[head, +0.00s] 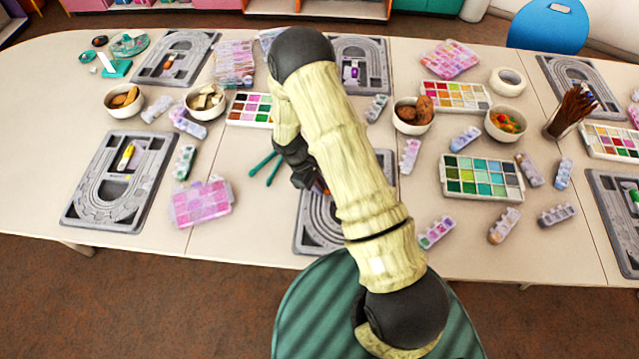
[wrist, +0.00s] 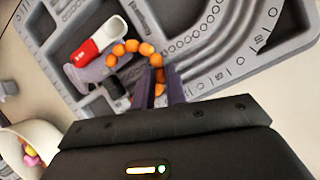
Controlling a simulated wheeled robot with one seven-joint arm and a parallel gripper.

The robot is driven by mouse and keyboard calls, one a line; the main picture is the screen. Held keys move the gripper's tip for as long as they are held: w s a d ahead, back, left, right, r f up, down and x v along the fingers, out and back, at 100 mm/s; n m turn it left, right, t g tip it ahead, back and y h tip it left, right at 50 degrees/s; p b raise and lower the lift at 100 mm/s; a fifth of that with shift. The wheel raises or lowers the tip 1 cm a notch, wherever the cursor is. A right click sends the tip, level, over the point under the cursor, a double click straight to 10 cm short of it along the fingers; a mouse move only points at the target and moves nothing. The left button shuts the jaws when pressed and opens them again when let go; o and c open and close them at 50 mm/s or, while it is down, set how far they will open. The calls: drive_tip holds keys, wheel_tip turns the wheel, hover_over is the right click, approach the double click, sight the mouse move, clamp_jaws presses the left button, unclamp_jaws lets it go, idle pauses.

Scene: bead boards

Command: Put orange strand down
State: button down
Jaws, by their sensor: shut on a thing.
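The orange strand (wrist: 132,46) is a curved row of round orange beads in the wrist view. One end of it runs between the fingers of my gripper (wrist: 158,78), which is shut on it. The rest curves up and left over the grey bead board (wrist: 205,72), close to a red and white object (wrist: 83,54). I cannot tell whether the strand touches the board. In the head view my gripper (head: 302,180) is over the middle front bead board (head: 312,224), and my arm hides much of that board and the strand.
A white bowl (wrist: 50,132) is at lower left in the wrist view. In the head view, green-handled pliers (head: 262,165) and a pink bead box (head: 201,202) lie left of the board. A green paint-like palette (head: 482,178) lies right.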

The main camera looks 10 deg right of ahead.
drive_tip(key=c, duration=1.4)
unclamp_jaws()
drive_tip(key=shift+c, duration=0.2)
drive_tip(key=shift+r, duration=0.1)
drive_tip(key=b+v, duration=0.2)
drive_tip(key=v, duration=1)
